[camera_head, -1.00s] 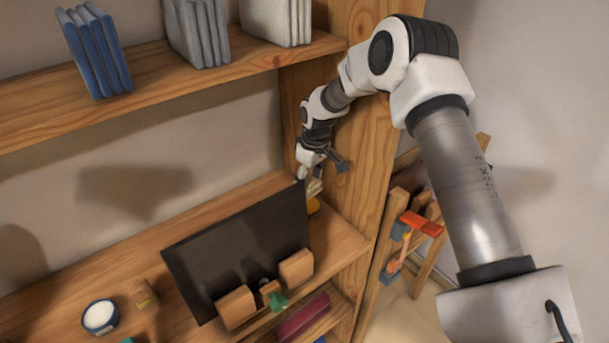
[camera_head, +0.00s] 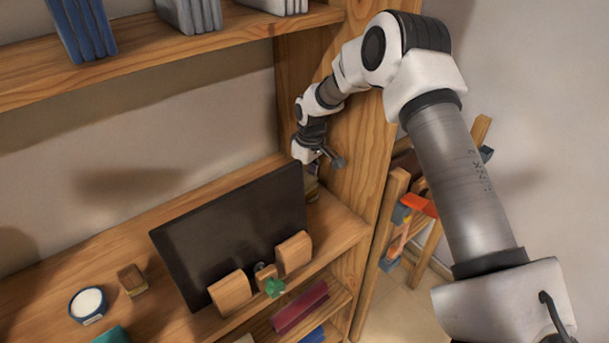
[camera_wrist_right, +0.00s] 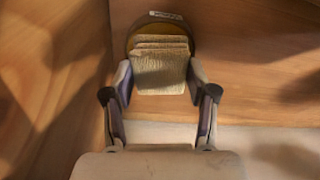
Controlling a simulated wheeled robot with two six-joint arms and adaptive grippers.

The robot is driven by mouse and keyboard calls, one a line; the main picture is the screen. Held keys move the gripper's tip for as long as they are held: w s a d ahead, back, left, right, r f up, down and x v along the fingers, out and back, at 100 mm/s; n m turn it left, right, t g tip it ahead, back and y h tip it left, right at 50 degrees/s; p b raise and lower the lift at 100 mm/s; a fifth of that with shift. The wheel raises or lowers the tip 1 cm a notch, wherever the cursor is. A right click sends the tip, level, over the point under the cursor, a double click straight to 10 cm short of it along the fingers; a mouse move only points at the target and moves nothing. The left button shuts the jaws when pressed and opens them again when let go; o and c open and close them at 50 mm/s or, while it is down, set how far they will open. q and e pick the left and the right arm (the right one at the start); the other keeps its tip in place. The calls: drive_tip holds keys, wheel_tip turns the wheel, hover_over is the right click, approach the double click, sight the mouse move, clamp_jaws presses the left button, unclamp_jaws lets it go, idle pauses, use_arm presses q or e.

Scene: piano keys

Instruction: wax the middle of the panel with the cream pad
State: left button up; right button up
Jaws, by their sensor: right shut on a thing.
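The dark panel (camera_head: 235,235) stands tilted on the shelf, held at its front by wooden blocks. My right gripper (camera_head: 318,165) is at the panel's upper right end, close to the shelf's upright side. In the right wrist view, my right gripper (camera_wrist_right: 160,80) is shut on the cream pad (camera_wrist_right: 160,68), a ribbed, pale block between the fingers. A round yellow-brown thing (camera_wrist_right: 160,27) with a small label shows just beyond the pad; I cannot tell whether they touch. In the head view the pad is mostly hidden. My left gripper is out of view.
A blue tub with white contents (camera_head: 88,304) and a wooden block-like thing (camera_head: 132,280) stand left of the panel. A green knob (camera_head: 274,287) is at the panel's front edge. Books (camera_head: 300,307) lie below. The shelf's wooden upright (camera_head: 350,180) is close to my right arm.

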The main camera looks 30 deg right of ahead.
drive_tip(key=shift+f, duration=0.5)
idle(0.4)
drive_tip(key=shift+f, duration=0.1)
idle(1.2)
wheel_tip(320, 180, up, 7)
drive_tip(key=p, duration=0.6)
idle(0.7)
